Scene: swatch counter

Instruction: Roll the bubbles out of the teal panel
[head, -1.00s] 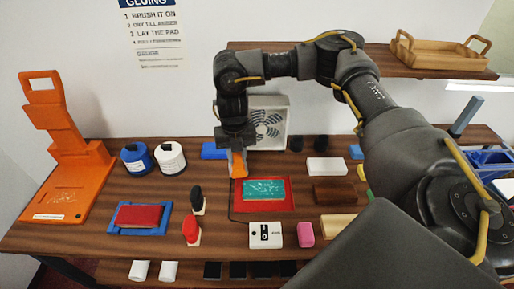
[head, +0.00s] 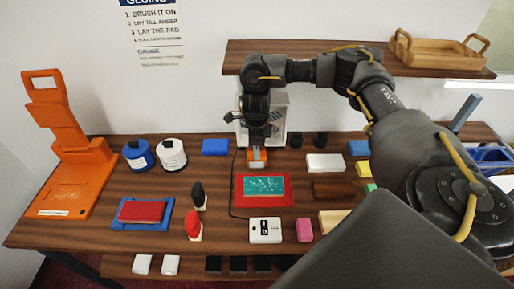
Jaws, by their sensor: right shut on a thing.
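The teal panel (head: 263,186) lies on a red mat (head: 239,201) in the middle of the counter, with pale speckled marks on its face. My right gripper (head: 257,152) is pointed down just behind the panel's back edge. I cannot tell whether the tool touches the mat. My left gripper is out of view.
A white control box (head: 265,230) and a pink block (head: 304,229) stand in front of the mat. Dark and red-handled tools stand to its left. Colored blocks sit to its right. A fan (head: 277,125) stands behind my right gripper.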

